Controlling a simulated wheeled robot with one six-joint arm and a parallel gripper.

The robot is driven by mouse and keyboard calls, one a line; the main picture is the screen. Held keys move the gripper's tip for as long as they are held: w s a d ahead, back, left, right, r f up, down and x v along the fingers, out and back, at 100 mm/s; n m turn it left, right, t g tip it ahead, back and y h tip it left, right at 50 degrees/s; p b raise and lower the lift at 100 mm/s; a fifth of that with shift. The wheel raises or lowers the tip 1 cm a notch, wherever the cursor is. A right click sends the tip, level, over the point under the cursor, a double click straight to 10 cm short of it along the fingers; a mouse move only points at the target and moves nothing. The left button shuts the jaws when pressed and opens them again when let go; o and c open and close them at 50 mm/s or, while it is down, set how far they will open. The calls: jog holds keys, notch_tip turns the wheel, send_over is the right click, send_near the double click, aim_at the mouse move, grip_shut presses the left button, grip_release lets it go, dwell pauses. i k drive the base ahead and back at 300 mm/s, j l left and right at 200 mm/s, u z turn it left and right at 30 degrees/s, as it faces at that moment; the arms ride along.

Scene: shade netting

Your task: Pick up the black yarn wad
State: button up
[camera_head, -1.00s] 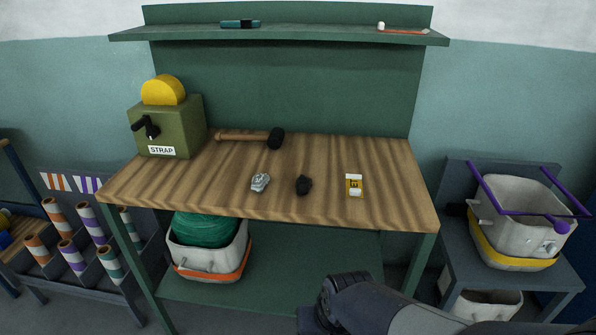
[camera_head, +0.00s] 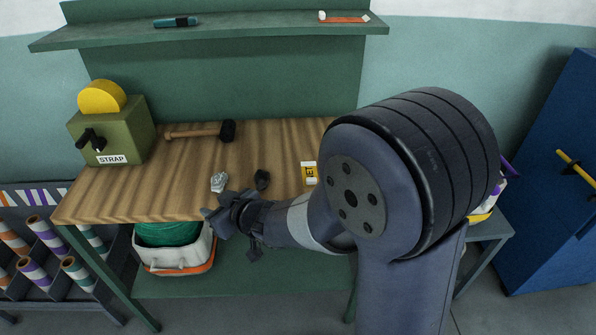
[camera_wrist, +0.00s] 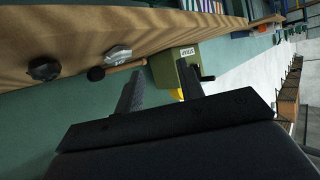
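The black yarn wad (camera_head: 262,179) lies on the wooden bench top (camera_head: 185,180), between a grey wad (camera_head: 219,182) and a yellow-and-white labelled item (camera_head: 310,173). In the wrist view the black wad (camera_wrist: 43,68) is at the far left, outside the fingers, with the grey wad (camera_wrist: 118,53) nearer the middle. My gripper (camera_head: 213,212) is at the bench's front edge, left of and in front of the black wad. In the wrist view my gripper (camera_wrist: 160,88) has its two fingers spread, with nothing between them.
A shelf (camera_head: 220,38) runs above. A white bin (camera_head: 178,250) with green contents is below. My arm hides the bench's right part.

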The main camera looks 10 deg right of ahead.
aim_at(262, 179)
jog(key=j+z, duration=0.4)
jog(key=k+j+z, duration=0.15)
jog(key=z, duration=0.25)
jog(key=k+j+z, duration=0.1)
jog(key=z, duration=0.25)
jog(key=k+j, duration=0.1)
jog(key=j, duration=0.1)
